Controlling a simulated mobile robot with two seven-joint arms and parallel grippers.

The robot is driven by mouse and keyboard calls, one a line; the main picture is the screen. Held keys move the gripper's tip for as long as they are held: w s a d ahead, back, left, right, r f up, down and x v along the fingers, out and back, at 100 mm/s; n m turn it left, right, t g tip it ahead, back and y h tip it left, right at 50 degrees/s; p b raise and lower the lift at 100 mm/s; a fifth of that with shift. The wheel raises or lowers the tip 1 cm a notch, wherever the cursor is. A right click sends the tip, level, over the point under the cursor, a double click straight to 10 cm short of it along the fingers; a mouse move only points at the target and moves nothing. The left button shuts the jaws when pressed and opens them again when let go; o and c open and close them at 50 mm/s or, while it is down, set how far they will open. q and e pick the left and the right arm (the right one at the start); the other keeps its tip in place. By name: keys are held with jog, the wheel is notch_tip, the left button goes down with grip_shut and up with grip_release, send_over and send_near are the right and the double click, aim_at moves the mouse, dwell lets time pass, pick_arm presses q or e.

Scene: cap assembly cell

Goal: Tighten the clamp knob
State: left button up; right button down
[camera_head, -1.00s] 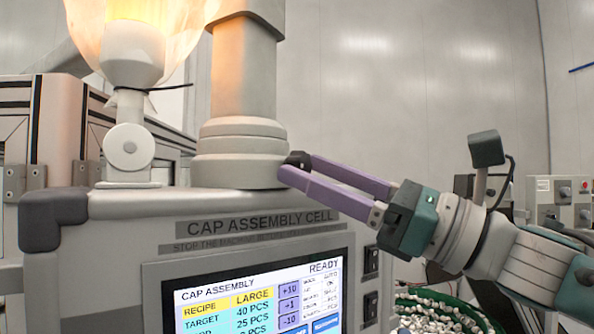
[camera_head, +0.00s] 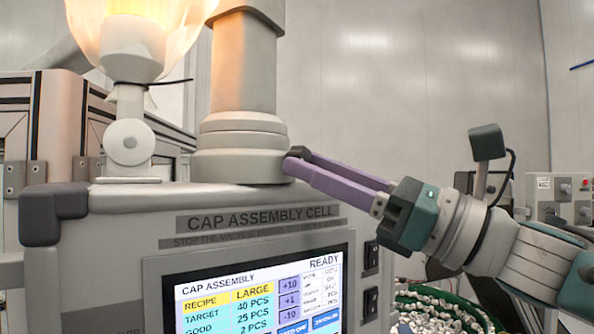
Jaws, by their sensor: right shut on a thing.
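The dark clamp knob (camera_head: 300,153) sits at the right side of the grey collar (camera_head: 240,150) at the foot of the column. My right gripper (camera_head: 294,163) reaches in from the right with long purple fingers. Its fingertips are shut on the knob, which is mostly hidden between them. My left gripper is not in view.
The cap assembly cell (camera_head: 120,225) fills the lower left, with a lit touchscreen (camera_head: 255,297) on its front reading READY. A glowing cup-shaped part (camera_head: 137,45) stands left of the column. A green-rimmed bin (camera_head: 440,300) of small white pieces lies below my right arm.

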jog(key=shift+s+a+m+t+h+p, duration=0.15)
jog(key=shift+m+t+h, duration=0.45)
jog(key=shift+m, duration=0.95)
jog(key=shift+d+m+t+h+p, duration=0.1)
jog(key=shift+m+t+h, duration=0.5)
jog(key=shift+m, duration=0.9)
jog(key=shift+s+a+m+t+h+p, duration=0.15)
jog(key=shift+m+t+h, duration=0.25)
jog(key=shift+m+t, duration=0.8)
jog(key=shift+m+g, duration=0.4)
jog(key=shift+m, duration=0.15)
jog(key=shift+c, duration=2.3)
grip_release()
jog(key=shift+w, duration=0.1)
